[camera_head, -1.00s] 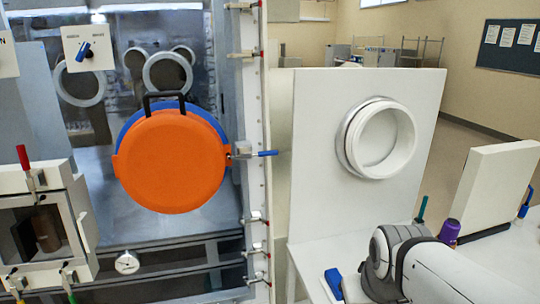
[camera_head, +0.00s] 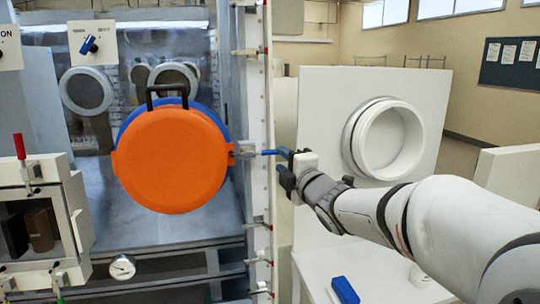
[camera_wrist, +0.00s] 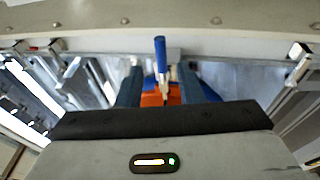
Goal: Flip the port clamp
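The port clamp (camera_head: 246,153) is at the right edge of the round orange port cover (camera_head: 170,160). Its blue lever handle (camera_head: 268,152) points out to the right, roughly level. My gripper (camera_head: 285,166) is just right of the handle's tip, its dark fingers spread apart. In the wrist view the blue handle (camera_wrist: 161,52) appears between the two fingers of my gripper (camera_wrist: 160,85), with a gap on each side. Contact is not visible. Part of the orange cover (camera_wrist: 152,99) shows between the fingers.
A white vertical post (camera_head: 257,100) with other clamps stands beside the cover. A white panel with a round port ring (camera_head: 390,140) is behind my arm. A small chamber (camera_head: 38,222) sits at lower left. A blue object (camera_head: 345,290) lies on the white table below.

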